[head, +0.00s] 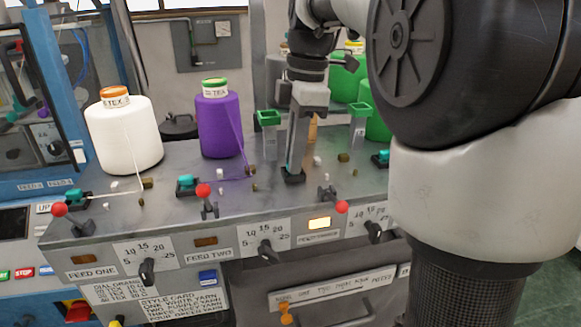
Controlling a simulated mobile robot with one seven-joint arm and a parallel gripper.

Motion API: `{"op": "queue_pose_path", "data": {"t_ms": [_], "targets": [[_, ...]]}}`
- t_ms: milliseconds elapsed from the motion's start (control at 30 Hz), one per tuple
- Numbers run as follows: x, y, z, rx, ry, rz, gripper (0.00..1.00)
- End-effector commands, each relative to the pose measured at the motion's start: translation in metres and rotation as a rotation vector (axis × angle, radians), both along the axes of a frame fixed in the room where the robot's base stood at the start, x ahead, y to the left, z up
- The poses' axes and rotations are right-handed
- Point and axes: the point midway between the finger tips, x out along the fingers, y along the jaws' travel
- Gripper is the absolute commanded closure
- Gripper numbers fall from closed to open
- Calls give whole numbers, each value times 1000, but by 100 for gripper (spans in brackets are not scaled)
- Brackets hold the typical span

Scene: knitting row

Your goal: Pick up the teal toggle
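Three small teal pieces show on the grey machine top, and I cannot tell which is the teal toggle. One teal piece (75,195) is at the left, by the white cone. A second teal piece (187,182) sits in front of the purple cone. A third teal piece (381,157) is at the right, partly hidden by my arm. My gripper (293,175) points down over the machine top, between the second and third teal pieces and apart from both. Its dark fingertips are close to the surface. Its opening is seen edge-on, and nothing shows held.
A white cone (125,135) and a purple cone (219,126) stand behind, with yarn running forward. Green cones are partly hidden at the back right. Red-knobbed levers (203,191) line the front edge. A green-topped post (268,120) stands just left of my gripper.

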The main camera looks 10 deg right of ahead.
Motion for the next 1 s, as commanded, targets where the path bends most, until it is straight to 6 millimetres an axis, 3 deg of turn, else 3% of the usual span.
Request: {"op": "queue_pose_path", "data": {"t_ms": [467,800,1000], "targets": [[0,0,6,0,0,0,100],[1,0,70,0,-2,0,100],[1,0,95,0,0,0,100]]}}
